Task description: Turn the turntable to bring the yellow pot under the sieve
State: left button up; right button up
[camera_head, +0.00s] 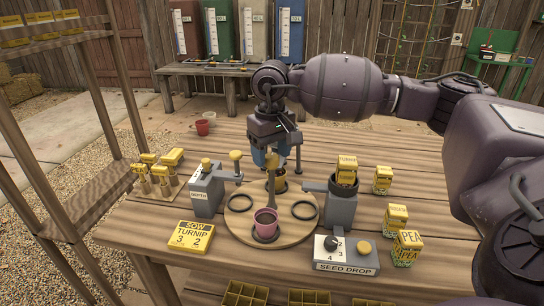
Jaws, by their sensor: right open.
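The turntable (283,228) is a round wooden disc on the table, with a knobbed post (260,176) rising near its middle. A pink pot (265,221) stands at its front. A yellow pot (280,184) stands at its back, partly hidden by the post and my right gripper. Dark rings lie at its left (240,203) and right (303,211), with no pot in them. My right gripper (278,163) is open, pointing down just above the turntable's back, by the yellow pot; I cannot tell whether they touch. I cannot clearly make out the sieve. My left gripper is out of view.
A grey depth stand (207,190) with a knobbed arm flanks the turntable at left. A seed drop unit (345,255) flanks it at right, with yellow packets (382,180) beyond. A yellow "SOW TURNIP" sign (192,237) lies front left. Free tabletop lies behind.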

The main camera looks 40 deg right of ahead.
notch_tip(320, 180, up, 9)
jog(key=shift+r+p, duration=0.2)
jog(key=shift+p, duration=0.2)
jog(key=shift+s, duration=0.1)
dwell(0.4)
